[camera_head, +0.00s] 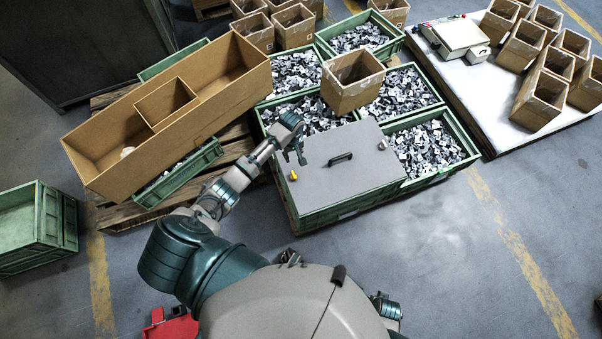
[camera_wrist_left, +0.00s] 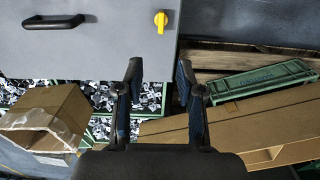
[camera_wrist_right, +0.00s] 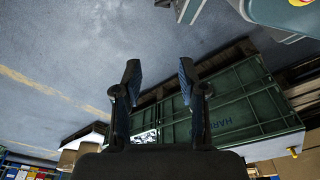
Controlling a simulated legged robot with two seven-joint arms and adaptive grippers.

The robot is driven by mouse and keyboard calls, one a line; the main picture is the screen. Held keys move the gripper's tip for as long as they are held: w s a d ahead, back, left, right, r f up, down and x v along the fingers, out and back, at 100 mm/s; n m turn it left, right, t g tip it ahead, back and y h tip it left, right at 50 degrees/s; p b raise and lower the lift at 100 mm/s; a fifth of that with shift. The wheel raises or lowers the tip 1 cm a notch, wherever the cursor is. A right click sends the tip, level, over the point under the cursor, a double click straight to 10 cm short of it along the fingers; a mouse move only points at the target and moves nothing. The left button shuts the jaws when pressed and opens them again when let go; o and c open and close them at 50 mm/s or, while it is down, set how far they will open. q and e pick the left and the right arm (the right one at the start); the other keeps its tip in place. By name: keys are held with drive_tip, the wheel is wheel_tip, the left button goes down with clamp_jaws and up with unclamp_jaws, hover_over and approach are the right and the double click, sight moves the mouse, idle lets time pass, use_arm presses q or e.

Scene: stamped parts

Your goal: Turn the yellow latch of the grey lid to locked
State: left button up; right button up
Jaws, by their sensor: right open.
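The grey lid (camera_head: 330,185) lies on a green crate, with a black handle (camera_head: 341,158) at its middle. The yellow latch (camera_head: 293,177) sits near the lid's left edge. In the left wrist view the yellow latch (camera_wrist_left: 161,21) stands upright on the lid (camera_wrist_left: 110,45), just beyond the fingertips. My left gripper (camera_head: 297,150) is over the lid's left edge, apart from the latch. Its fingers (camera_wrist_left: 158,78) are spread with nothing between them. My right gripper (camera_wrist_right: 158,75) is open and empty, facing the floor and a green crate side (camera_wrist_right: 235,105).
A long cardboard box with dividers (camera_head: 110,150) lies left of my left arm. Open green crates of metal parts (camera_head: 462,133) surround the lid. A cardboard box (camera_head: 350,90) stands behind it. A small pale knob (camera_head: 382,145) is at the lid's right. The floor in front right is clear.

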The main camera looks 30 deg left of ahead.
use_arm(q)
drive_tip(key=b, duration=0.3)
approach(293, 173)
drive_tip(key=shift+s+d, duration=0.2)
wheel_tip(293, 173, down, 8)
drive_tip(key=b, duration=0.3)
drive_tip(key=shift+f, duration=0.55)
use_arm(e)
wheel_tip(293, 173, up, 17)
drive_tip(key=w+t, duration=0.1)
drive_tip(key=w, duration=0.1)
drive_tip(key=shift+w+a, duration=0.15)
use_arm(q)
clamp_jaws()
